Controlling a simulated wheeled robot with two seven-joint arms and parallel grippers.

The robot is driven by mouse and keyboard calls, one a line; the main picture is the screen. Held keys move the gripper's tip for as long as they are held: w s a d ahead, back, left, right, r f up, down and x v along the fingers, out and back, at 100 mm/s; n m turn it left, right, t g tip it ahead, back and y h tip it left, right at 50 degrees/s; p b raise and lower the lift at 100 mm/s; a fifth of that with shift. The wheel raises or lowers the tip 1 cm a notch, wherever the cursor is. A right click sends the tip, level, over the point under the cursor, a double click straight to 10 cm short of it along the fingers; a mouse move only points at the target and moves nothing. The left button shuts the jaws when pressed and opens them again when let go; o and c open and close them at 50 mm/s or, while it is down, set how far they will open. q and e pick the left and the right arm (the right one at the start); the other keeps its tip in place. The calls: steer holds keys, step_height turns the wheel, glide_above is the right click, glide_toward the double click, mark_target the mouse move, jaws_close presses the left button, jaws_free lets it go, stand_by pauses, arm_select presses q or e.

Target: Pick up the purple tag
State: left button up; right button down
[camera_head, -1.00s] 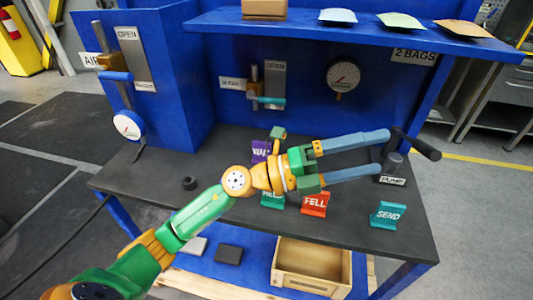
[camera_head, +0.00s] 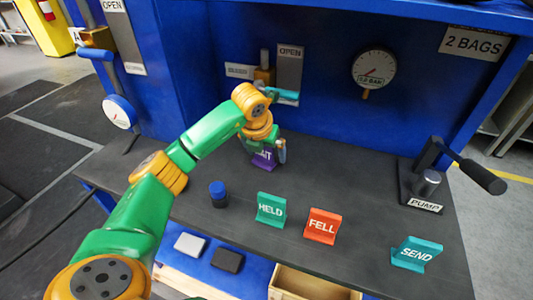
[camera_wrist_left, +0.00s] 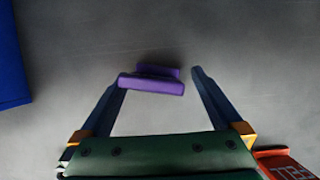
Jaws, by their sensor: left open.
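The purple tag (camera_head: 264,160) stands on the dark bench top in the head view, with its upper part and left side covered by my arm and gripper. My left gripper (camera_head: 267,152) points down over it, with one finger showing on its right side. In the left wrist view the purple tag (camera_wrist_left: 151,84) lies between the tips of the two open fingers (camera_wrist_left: 160,80), with a visible gap to the right finger. At the left finger I cannot tell whether it touches. My right gripper is not in view.
A teal HELD tag (camera_head: 271,210), a red FELL tag (camera_head: 322,226) and a teal SEND tag (camera_head: 416,254) stand along the bench front. A blue-topped black knob (camera_head: 218,193) is left of them. The pump (camera_head: 428,184) stands at right. The blue back panel (camera_head: 330,120) rises close behind.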

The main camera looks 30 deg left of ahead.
arm_select(q)
steer(key=shift+w+f, duration=0.15)
steer(key=shift+f, duration=0.05)
steer(key=shift+s+r, duration=0.15)
steer(key=shift+s, duration=0.05)
steer(key=c, duration=1.3)
steer(key=shift+w, duration=0.1)
